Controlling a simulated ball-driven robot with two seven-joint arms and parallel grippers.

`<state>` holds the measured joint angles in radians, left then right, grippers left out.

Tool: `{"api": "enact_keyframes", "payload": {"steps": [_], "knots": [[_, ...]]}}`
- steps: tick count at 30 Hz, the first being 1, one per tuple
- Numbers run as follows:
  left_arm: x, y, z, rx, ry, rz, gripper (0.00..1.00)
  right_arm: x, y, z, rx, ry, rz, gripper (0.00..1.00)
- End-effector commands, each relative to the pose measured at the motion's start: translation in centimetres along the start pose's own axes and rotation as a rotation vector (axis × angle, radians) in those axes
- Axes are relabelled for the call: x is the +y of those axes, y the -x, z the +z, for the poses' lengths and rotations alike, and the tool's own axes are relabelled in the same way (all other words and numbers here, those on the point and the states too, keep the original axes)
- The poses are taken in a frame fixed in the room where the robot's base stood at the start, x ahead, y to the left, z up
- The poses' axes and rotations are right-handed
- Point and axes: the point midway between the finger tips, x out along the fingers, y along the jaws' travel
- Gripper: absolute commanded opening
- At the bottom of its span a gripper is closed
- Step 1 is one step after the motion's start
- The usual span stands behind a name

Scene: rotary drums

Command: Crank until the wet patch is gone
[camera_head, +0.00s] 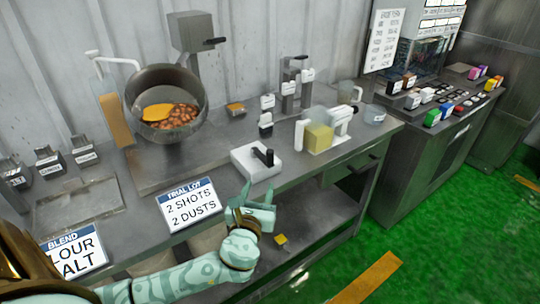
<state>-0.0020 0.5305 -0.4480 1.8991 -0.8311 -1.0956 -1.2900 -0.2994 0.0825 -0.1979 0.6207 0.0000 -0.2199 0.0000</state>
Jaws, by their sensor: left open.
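A tilted grey drum (148,78) stands at the back left of the bench, with brown nut-like pieces (180,117) inside. A smooth orange-yellow shape (157,111) lies against the pieces; I cannot tell if it is the wet patch or a tool. A white crank box (250,168) with a black handle (264,155) sits near the bench's front edge. My left gripper (257,197) is open and empty, in front of and below the crank box, apart from the handle. My right gripper is not in view.
A "TRIAL LOT 2 SHOTS 2 DUSTS" sign (188,204) and a "BLEND" sign (72,254) stand along the front edge. Grey labelled bins (48,161) are at left. A second bench (432,145) holds coloured blocks.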

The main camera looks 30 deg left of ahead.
Motion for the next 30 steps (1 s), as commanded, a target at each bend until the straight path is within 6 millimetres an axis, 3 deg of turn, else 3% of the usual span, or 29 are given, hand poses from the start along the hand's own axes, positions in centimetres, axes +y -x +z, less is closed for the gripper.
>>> {"api": "enact_keyframes", "payload": {"steps": [5, 18, 24, 30], "knots": [[0.0, -2.9, -0.1, -0.003, -0.003, 0.002, 0.43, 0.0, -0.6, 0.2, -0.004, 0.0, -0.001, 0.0], [0.0, -13.4, -0.4, 0.003, 0.001, 0.001, 0.43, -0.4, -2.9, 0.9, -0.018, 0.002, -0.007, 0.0], [0.0, -15.6, -0.3, 0.004, 0.002, 0.001, 0.43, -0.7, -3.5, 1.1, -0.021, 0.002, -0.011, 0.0], [0.0, -15.9, -0.2, 0.005, 0.003, 0.0, 0.43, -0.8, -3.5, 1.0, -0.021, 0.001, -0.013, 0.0]]}}
